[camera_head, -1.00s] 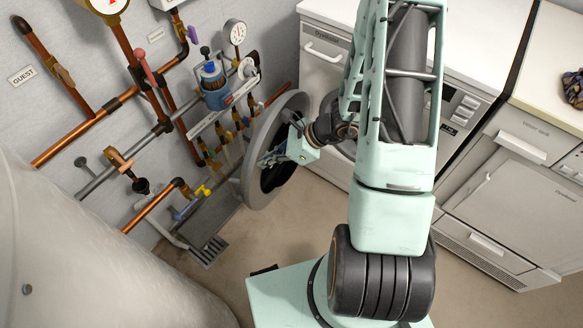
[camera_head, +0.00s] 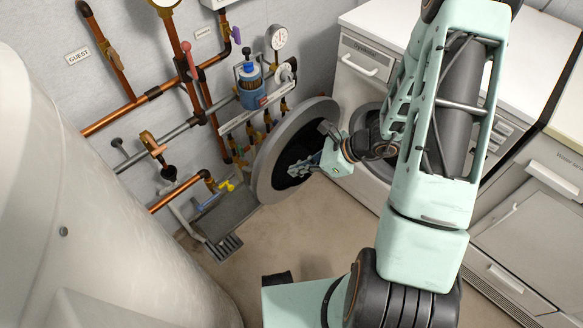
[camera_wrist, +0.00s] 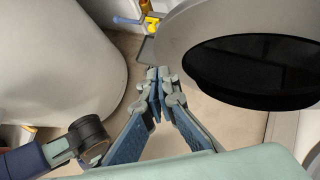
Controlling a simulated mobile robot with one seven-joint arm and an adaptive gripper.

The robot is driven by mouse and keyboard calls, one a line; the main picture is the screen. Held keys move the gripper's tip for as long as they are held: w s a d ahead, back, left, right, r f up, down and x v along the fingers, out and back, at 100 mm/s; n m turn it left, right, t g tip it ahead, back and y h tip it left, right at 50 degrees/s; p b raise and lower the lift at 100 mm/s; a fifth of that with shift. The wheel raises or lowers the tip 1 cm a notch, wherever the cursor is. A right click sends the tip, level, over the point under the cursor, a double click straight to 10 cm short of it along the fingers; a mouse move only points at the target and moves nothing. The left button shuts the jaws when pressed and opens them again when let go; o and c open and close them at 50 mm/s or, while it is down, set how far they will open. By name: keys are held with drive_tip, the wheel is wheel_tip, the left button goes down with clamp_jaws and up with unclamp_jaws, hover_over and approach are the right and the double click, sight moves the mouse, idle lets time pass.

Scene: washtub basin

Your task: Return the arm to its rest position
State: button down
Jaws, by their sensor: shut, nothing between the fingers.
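My gripper (camera_head: 292,171) is shut and empty. In the head view its blue fingers show against the dark glass of the open round washer door (camera_head: 262,190). In the wrist view the gripper (camera_wrist: 158,75) has its fingertips together, with the door's grey rim (camera_wrist: 190,30) and dark glass beyond them to the right. The fingers appear apart from the door, but the head view cannot settle the gap. My arm is bent, reaching from the lower right toward the door.
The washing machine (camera_head: 365,62) stands behind my arm, with a second appliance (camera_head: 535,225) at right. A wall of copper pipes (camera_head: 108,118) and valves is at left. A large pale tank (camera_head: 90,220) fills the lower left. Bare floor (camera_head: 300,235) lies below the door.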

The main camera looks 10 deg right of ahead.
drive_tip(key=s+d+r+p, duration=0.1)
drive_tip(key=s+d+r, duration=0.3)
drive_tip(key=r, duration=0.3)
drive_tip(key=shift+s+d, duration=0.15)
drive_tip(key=shift+s, duration=0.35)
